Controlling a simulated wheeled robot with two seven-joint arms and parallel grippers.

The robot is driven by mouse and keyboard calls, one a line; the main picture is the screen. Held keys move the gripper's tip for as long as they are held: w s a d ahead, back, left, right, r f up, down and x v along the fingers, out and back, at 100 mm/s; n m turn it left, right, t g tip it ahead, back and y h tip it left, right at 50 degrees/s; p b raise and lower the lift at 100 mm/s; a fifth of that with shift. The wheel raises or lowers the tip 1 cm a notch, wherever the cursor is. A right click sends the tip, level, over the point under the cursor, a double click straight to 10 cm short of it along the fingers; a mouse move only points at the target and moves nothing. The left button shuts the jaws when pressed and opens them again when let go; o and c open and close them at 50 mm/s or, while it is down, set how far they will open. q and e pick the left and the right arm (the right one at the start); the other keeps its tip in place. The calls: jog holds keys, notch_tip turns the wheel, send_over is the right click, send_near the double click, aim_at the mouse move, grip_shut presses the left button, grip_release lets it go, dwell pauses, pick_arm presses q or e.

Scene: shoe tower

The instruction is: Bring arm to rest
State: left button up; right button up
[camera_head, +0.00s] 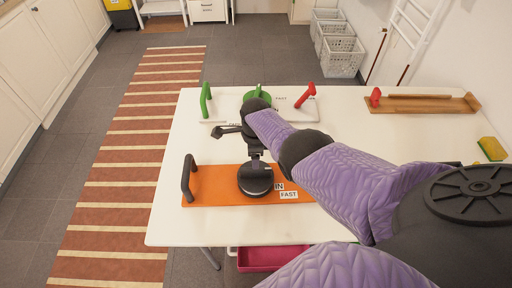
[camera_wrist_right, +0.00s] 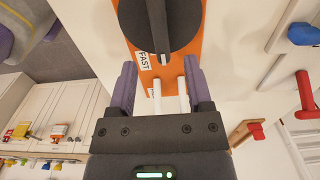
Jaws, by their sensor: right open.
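My right arm reaches in from the right over the white table (camera_head: 350,155). My right gripper (camera_wrist_right: 163,75) is open in the right wrist view, with its two purple-sided fingers apart. In the head view it is mostly hidden by the arm and wrist. An orange board (camera_head: 217,186) lies on the near part of the table, with a dark upright handle (camera_head: 188,178) at its left end. A black round piece (camera_head: 255,179) sits on the board; it shows beyond the fingers in the wrist view (camera_wrist_right: 135,20). My left gripper is not in view.
Behind the arm lies a white board (camera_head: 218,112) with a green handle (camera_head: 205,99), a green round piece (camera_head: 257,93) and a red handle (camera_head: 307,95). A wooden board (camera_head: 420,105) and a yellow sponge (camera_head: 491,149) lie at right. A magenta bin (camera_head: 272,259) is below the front edge.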

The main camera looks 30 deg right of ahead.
jog(key=s+a+r+n+t, duration=0.1)
jog(key=s+a+r+n, duration=0.25)
jog(key=s+n, duration=0.5)
jog(key=s+a+r+n+t+p, duration=0.1)
jog(key=s+a+r+n, duration=0.25)
jog(key=s+n, duration=0.45)
jog(key=s+a+r+n+t, duration=0.1)
jog(key=s+a+r+n, duration=0.25)
jog(key=s+n, duration=0.45)
notch_tip(320, 180, down, 25)
jog(key=n+g+b, duration=0.1)
jog(key=n+b, duration=0.1)
jog(key=b, duration=0.5)
pick_arm(q)
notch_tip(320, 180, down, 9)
jog(key=b, duration=0.5)
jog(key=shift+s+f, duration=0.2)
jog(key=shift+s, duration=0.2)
pick_arm(e)
jog(key=s+d+f+g, duration=0.1)
jog(key=s+d+f, duration=0.2)
jog(key=s+f, duration=1.1)
jog(key=shift+d+f, duration=0.35)
jog(key=shift+f, duration=0.5)
